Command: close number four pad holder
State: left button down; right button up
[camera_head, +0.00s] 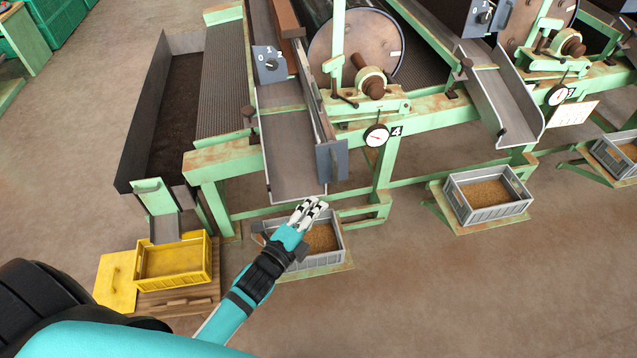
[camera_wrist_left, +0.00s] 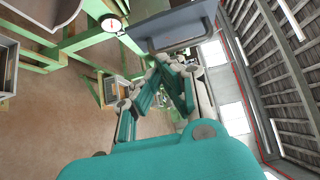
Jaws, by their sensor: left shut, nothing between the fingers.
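A grey flat plate with a handle (camera_head: 332,160) is at the lower end of the chute, left of the "4" label (camera_head: 397,131). I take it as the number four pad holder. It stands out from the chute's right side wall. Its grey face also shows at the top of the left wrist view (camera_wrist_left: 172,26), beyond the fingers. My left gripper (camera_head: 316,204) is shut and empty, in front of and below the plate, over a grey crate. A gap shows between fingertips and plate in the head view; contact cannot be told from the wrist view. My right gripper is not in view.
The green frame (camera_head: 232,160) carries the grey chute (camera_head: 285,135) and drum (camera_head: 355,48). A grey crate of grain (camera_head: 333,262) stands below my gripper. A yellow crate (camera_head: 173,263) stands left, another grey crate (camera_head: 488,197) right. The floor in front is clear.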

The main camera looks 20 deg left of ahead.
aim_at(329, 174)
pick_arm(q)
jog(key=w, duration=0.4)
jog(key=shift+d, duration=0.3)
jog(key=w+a, duration=0.2)
jog(key=shift+w+a+p, duration=0.15)
jog(key=shift+w+p, duration=0.15)
jog(key=shift+p, duration=0.1)
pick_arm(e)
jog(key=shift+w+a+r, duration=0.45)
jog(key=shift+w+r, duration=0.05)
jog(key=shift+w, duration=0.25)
pick_arm(q)
jog(key=shift+w+a, duration=0.1)
